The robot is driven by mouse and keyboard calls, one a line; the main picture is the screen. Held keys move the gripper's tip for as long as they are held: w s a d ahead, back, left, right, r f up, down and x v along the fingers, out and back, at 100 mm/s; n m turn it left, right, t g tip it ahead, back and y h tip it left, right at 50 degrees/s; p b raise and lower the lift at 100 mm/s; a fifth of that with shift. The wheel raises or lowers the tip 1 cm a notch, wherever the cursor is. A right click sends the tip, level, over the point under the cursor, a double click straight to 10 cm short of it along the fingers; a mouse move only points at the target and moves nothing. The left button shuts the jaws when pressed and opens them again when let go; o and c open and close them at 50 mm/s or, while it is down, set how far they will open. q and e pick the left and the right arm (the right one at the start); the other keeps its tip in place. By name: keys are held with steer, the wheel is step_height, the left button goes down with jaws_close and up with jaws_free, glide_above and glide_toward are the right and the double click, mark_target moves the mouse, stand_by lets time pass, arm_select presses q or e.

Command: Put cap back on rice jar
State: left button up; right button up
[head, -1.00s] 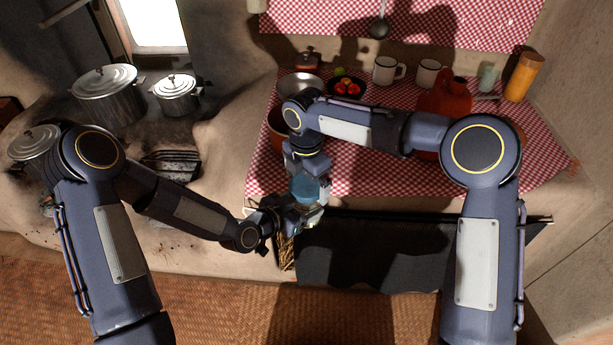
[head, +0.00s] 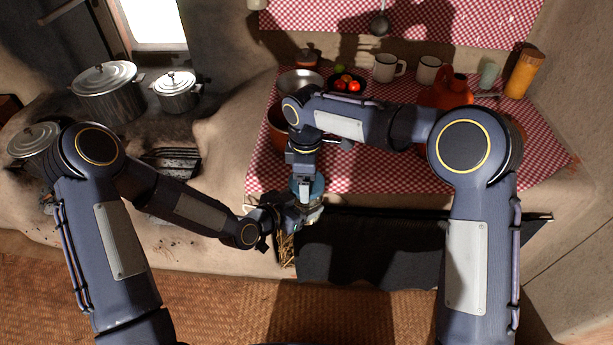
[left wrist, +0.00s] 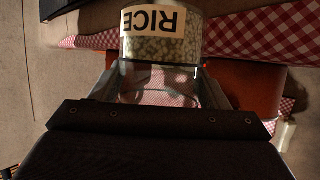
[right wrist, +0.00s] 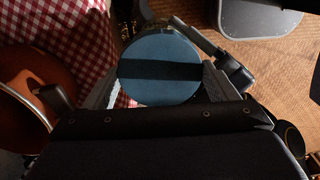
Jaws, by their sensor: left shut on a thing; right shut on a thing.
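The glass rice jar (left wrist: 160,45) shows in the left wrist view with a white RICE label that reads upside down. My left gripper (left wrist: 162,80) is shut on the jar. In the head view the jar (head: 313,214) is partly hidden by the grippers, above the front edge of the counter. My right gripper (right wrist: 160,85) is shut on the round blue cap (right wrist: 150,55), which has a dark band across it. In the head view the cap (head: 318,186) is just above the jar, partly behind the right gripper (head: 306,192). I cannot tell whether they touch.
A checked cloth (head: 375,180) covers the counter. On it stand a terracotta pot (head: 277,135), a bowl of fruit (head: 347,85), white mugs (head: 388,68) and an orange jug (head: 447,94). A dark cloth (head: 370,260) hangs in front. Metal pots (head: 107,92) stand at left.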

steer(key=shift+m, duration=0.3)
steer(key=o, duration=1.1)
steer(key=shift+c, duration=0.2)
steer(key=shift+r, duration=2.3)
steer(key=n, duration=0.1)
steer(key=r+n, duration=0.1)
steer(key=n, duration=0.1)
steer(key=shift+s+a+n, duration=0.1)
steer(key=shift+a+n, duration=0.05)
steer(key=shift+n, duration=0.15)
steer(key=n, duration=0.2)
steer(key=r+n, duration=0.1)
steer(key=shift+r+n, duration=0.2)
steer(key=shift+n, duration=0.2)
steer(key=shift+r+n, duration=0.55)
steer(key=shift+n, duration=0.65)
steer(key=shift+f, duration=0.15)
